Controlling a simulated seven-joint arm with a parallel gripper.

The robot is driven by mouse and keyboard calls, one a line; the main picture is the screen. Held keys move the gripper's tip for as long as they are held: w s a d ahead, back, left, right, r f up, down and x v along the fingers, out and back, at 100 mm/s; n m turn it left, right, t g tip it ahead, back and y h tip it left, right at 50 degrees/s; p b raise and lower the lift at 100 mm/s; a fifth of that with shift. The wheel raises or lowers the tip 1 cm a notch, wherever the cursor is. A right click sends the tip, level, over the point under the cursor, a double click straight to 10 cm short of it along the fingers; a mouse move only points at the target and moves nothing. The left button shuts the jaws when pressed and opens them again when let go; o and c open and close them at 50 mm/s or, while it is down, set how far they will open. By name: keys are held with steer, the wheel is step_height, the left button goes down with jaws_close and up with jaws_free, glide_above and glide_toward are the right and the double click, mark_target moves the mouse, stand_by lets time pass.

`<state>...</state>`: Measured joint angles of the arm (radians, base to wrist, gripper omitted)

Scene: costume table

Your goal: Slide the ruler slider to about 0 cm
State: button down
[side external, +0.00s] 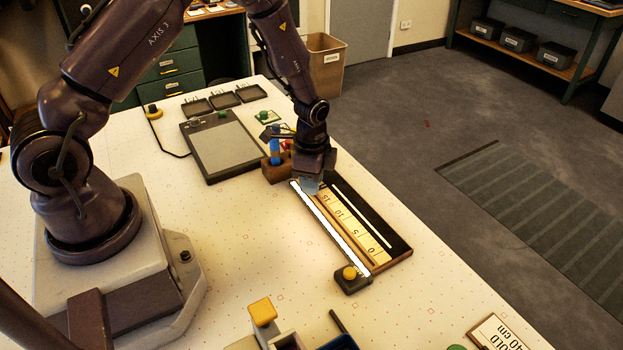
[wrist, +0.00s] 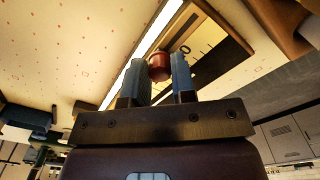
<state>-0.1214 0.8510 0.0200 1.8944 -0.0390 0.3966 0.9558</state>
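The ruler (side external: 358,226) is a long dark-framed board with a pale scale marked 15, 10, 5 and 0. Its 0 end is nearest the camera in the side view. My gripper (side external: 310,186) is at the far end, beyond the 15 mark. In the wrist view, a red slider knob (wrist: 159,67) sits between the two blue fingers of my gripper (wrist: 160,75). The knob fills the gap and appears touched on both sides. My gripper hides the knob in the side view. Part of the scale (wrist: 199,48) shows beyond the fingers.
A black block with a yellow knob (side external: 349,272) stands beside the ruler's 0 end. A wooden pen holder (side external: 275,172) stands close to my gripper. A grey tablet (side external: 224,147) lies behind. A white strip (side external: 335,230) runs along the ruler's left side.

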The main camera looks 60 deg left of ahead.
mark_target(370, 261)
steer(key=d, duration=2)
steer(key=shift+d, duration=0.35)
steer(key=shift+d, duration=0.1)
steer(key=c, duration=1.2)
jaws_free()
steer(key=shift+o, duration=1.3)
step_height(370, 261, up, 13)
